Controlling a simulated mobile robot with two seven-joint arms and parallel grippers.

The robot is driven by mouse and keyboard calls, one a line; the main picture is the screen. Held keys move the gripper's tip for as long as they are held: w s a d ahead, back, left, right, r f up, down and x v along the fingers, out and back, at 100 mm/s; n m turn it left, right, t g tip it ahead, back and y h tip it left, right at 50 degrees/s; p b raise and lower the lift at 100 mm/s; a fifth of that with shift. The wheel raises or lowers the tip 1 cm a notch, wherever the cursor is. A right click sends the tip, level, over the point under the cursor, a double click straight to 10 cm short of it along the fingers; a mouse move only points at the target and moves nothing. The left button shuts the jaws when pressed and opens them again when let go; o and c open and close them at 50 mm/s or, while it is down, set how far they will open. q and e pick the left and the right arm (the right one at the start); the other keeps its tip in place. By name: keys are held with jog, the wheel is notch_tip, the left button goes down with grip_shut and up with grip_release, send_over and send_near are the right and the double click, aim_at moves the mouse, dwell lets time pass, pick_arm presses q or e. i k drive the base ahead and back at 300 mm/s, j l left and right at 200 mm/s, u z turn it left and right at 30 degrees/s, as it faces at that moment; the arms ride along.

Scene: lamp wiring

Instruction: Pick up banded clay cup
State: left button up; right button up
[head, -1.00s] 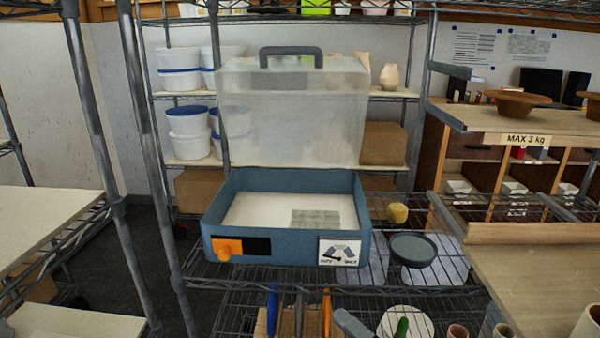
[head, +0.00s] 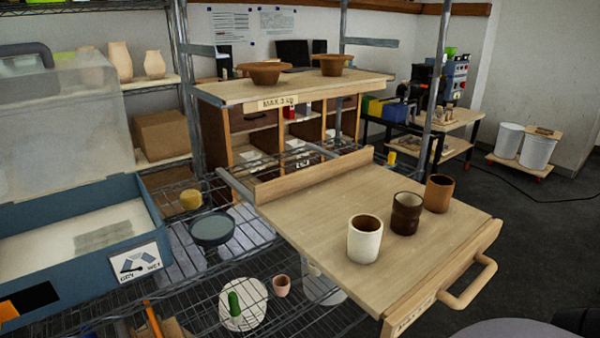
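Three cups stand upright in a row on a pull-out wooden board (head: 330,215) in the head view. The middle one is dark brown with a ridge-like band around its waist and looks like the banded clay cup (head: 406,214). A white cup (head: 365,240) with a brown inside stands nearer, to its left. A plain orange-brown clay cup (head: 438,193) stands farther back, to its right. The cups are close together, with small gaps or slight overlap in the picture. Neither of my grippers is in view.
The board has a raised back strip (head: 313,177) and a front handle (head: 470,284). The left part of the board is bare. A blue box (head: 90,260) with a clear lid, a dark round dish (head: 212,229) and a small pink cup (head: 282,286) are on wire shelves at left.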

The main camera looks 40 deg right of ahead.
aim_at(407, 206)
jog(key=z, duration=1.9)
jog(key=i+l+u, duration=0.1)
jog(key=l, duration=1.9)
